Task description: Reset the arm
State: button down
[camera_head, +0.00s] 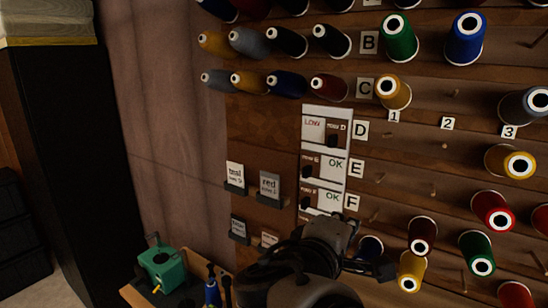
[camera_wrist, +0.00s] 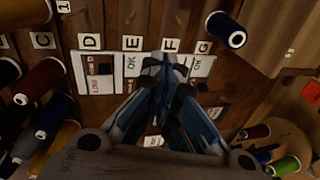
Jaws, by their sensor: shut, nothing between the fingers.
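My gripper (camera_wrist: 165,68) shows in the wrist view with its bluish fingers together at the tips and nothing between them. The fingertips appear in front of the white label panel (camera_wrist: 120,75), near the letters E and F; I cannot tell how far from the wall they are. In the head view my dark arm rises from the bottom centre in front of the lower wall, below the F label (camera_head: 352,201). My arm hides part of the lower rows there.
The wooden thread wall (camera_head: 262,125) holds several spools, including a green spool (camera_head: 399,38) and a blue spool (camera_head: 466,40). A green box-shaped tool (camera_head: 162,268) stands at the lower left on a bench. A black cabinet (camera_head: 75,130) stands at the left.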

jog(key=s+d+f+m+g+y+b, duration=0.1)
jog(key=s+d+f+m+g+b, duration=0.15)
jog(key=s+d+f+g, duration=0.3)
jog(key=s+d+f+m+g+b, duration=0.2)
jog(key=s+d+f+m, duration=0.2)
jog(key=s+f, duration=0.4)
jog(key=s+a+f+m+g+y+b, duration=0.1)
jog(key=s+a+f+m+y+b, duration=0.3)
jog(key=s+a+f+y, duration=0.2)
notch_tip(320, 180, down, 4)
jog(key=s+a, duration=0.2)
jog(key=shift+s+y, duration=0.3)
jog(key=shift+s, duration=0.1)
jog(key=shift+f+m, duration=0.1)
jog(key=shift+m, duration=0.15)
